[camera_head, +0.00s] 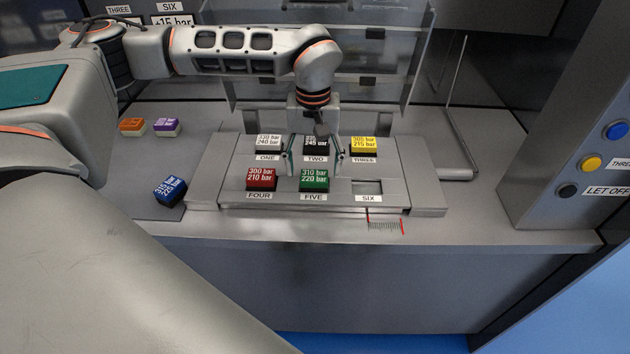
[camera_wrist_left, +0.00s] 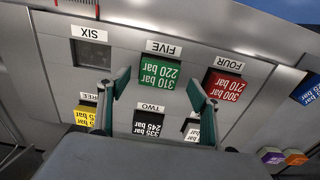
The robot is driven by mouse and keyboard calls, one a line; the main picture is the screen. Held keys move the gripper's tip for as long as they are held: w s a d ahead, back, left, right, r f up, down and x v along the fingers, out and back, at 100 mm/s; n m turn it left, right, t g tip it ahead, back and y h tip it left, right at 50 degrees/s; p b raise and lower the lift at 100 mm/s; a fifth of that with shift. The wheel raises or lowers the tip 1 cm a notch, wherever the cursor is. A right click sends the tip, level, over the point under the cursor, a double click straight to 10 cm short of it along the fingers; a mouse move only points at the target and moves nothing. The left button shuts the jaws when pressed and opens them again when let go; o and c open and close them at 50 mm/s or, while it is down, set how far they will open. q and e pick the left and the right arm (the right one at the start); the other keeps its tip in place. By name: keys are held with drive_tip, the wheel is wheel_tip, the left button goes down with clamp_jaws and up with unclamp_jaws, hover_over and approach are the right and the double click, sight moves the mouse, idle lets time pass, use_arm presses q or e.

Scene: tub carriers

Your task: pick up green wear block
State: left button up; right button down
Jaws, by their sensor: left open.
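The green wear block (camera_head: 314,180) reads "310 bar 220 bar" and sits in the slot labelled FIVE, in the front row of the grey fixture plate (camera_head: 222,184). My left gripper (camera_head: 314,165) is open and empty above the plate, just behind the green block, near the black block (camera_head: 316,144) at TWO. In the left wrist view the green block (camera_wrist_left: 159,76) shows upside down, ahead of and between the two open fingers (camera_wrist_left: 157,92). They do not appear to touch it. My right gripper is not in view.
Red (camera_head: 262,179), white (camera_head: 268,143) and yellow (camera_head: 363,145) blocks sit in neighbouring slots; slot SIX (camera_head: 368,187) is empty. A blue block (camera_head: 170,191) lies tilted on the bench at left, with orange (camera_head: 133,126) and purple (camera_head: 167,126) blocks behind. A clear guard (camera_head: 400,60) stands behind the plate.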

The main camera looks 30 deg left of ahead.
use_arm(q)
drive_tip(key=shift+f, duration=1.4)
drive_tip(key=shift+w, duration=0.1)
drive_tip(key=c, duration=1.3)
drive_tip(key=shift+o, duration=0.2)
drive_tip(key=shift+r, duration=0.1)
